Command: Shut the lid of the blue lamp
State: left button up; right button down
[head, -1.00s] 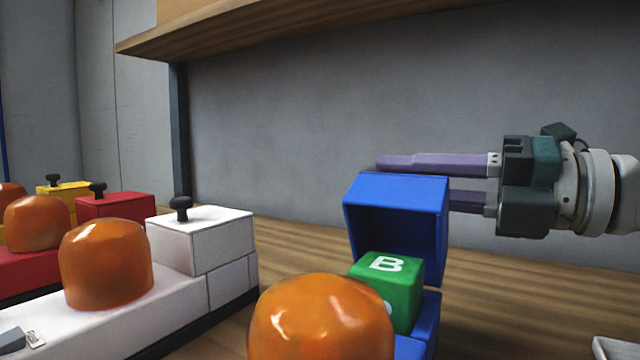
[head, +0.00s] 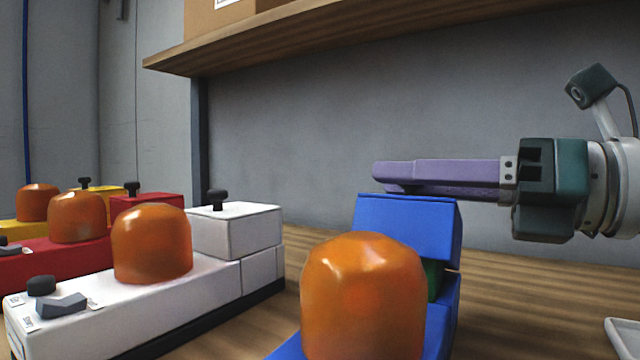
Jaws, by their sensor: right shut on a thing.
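The blue lamp stands at the front right, with an orange dome (head: 362,295) and a blue box part behind it. Its blue lid (head: 408,228) is tilted, partly open. A green block (head: 433,281) shows in the gap between the lid and the box. My right gripper (head: 390,178) reaches in from the right, its purple fingers along the top edge of the lid. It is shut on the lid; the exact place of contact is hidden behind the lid. My left gripper is not in view.
A white lamp (head: 215,278) with a closed, black-knobbed lid stands to the left. Red (head: 148,205) and yellow (head: 108,192) lamps stand beyond it. A wooden shelf (head: 330,30) hangs above at the back. A pale tray (head: 622,335) lies at the right edge.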

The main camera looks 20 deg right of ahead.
jog(key=shift+s+a, duration=0.1)
dwell(0.4)
jog(key=c, duration=0.7)
grip_release()
notch_tip(320, 180, up, 20)
jog(key=p, duration=1.2)
